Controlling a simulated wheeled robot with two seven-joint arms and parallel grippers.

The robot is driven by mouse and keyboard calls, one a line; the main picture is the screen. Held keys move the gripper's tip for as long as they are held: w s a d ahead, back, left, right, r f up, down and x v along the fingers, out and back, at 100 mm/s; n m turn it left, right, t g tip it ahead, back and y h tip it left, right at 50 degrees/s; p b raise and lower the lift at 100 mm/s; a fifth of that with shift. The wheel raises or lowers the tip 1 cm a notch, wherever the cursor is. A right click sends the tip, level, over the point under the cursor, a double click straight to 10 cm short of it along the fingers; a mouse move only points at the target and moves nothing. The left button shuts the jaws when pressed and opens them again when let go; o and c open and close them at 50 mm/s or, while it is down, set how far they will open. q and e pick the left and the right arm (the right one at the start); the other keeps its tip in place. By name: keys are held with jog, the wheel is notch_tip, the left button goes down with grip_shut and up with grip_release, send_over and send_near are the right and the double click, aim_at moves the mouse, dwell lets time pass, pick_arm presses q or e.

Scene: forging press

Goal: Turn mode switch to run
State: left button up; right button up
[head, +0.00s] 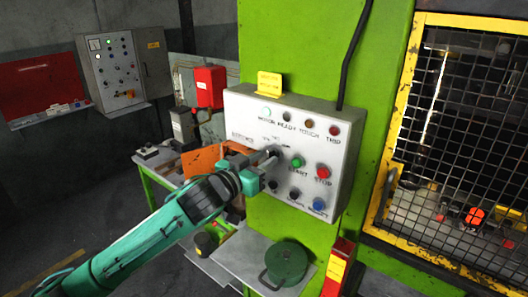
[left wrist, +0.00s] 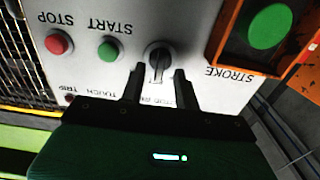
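The control box (head: 235,110) is a pale panel on the green press column, with labelled lamps and buttons. The mode switch (left wrist: 158,58) is a dark round knob with a grey lever in the left wrist view, where the panel lettering appears upside down. My left gripper (head: 268,160) reaches the panel beside the green START button and largely hides the switch in the head view. In the left wrist view the gripper (left wrist: 158,77) is open, one dark finger on each side of the lever, with visible gaps. Whether either finger touches the knob cannot be told. My right gripper is not in view.
The START button (head: 296,162) and red STOP button (head: 323,172) sit close right of the gripper. An orange-framed box with a green button (left wrist: 269,27) is close by. A yellow mesh guard (head: 450,130) stands right. A green lidded pot (head: 286,262) stands below.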

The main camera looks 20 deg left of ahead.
pick_arm(q)
jog(key=shift+w+d, duration=0.2)
jog(key=shift+w, duration=0.3)
grip_shut()
jog(key=shift+m, duration=0.3)
jog(key=m+p, duration=0.1)
jog(key=m, duration=0.3)
jog(key=shift+d+m+p, duration=0.1)
jog(key=shift+m+p, duration=0.3)
jog(key=shift+m, duration=1.8)
